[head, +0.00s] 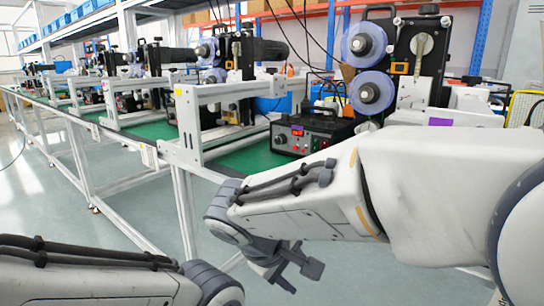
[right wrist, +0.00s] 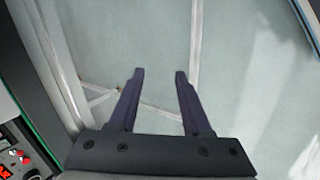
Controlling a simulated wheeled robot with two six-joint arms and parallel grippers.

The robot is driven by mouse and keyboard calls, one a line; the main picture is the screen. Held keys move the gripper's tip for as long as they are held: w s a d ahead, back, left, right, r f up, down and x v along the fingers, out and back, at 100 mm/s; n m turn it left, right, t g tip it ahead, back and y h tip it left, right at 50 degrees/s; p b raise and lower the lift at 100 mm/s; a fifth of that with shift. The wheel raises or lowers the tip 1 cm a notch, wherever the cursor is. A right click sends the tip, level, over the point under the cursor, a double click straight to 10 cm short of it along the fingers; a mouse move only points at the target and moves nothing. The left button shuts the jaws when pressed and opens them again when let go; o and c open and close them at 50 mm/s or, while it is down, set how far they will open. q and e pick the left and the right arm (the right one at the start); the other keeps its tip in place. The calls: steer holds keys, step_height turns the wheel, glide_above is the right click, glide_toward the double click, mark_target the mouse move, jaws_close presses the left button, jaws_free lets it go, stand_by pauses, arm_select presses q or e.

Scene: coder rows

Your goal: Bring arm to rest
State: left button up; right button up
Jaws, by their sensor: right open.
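My right arm comes in from the right in the head view, and its gripper (head: 291,270) hangs low in front of the bench. In the right wrist view the two fingers of the right gripper (right wrist: 159,76) stand apart, with nothing between them but the pale floor and parts of a metal frame. My left arm shows at the lower left of the head view. Its gripper is outside the picture.
A long bench with a green top (head: 253,157) and a white metal frame runs to the far left. It carries a row of coder machines (head: 420,50) and a black control box (head: 312,134) with a red display. Grey floor (head: 130,222) is open at the left.

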steer(key=s+d+f+m+g+y+b, duration=0.1)
steer(key=s+f+g+y, duration=0.2)
steer(key=s, duration=0.5)
steer(key=s+f+g+y, duration=0.1)
steer(key=s+f+y, duration=0.1)
steer(key=s+f, duration=0.55)
step_height(320, 180, up, 39)
steer(key=s+p, duration=0.2)
steer(key=p, duration=3.6)
steer(key=shift+s+r+y, duration=0.15)
steer(key=shift+r+y, duration=0.05)
steer(key=shift+y, duration=0.1)
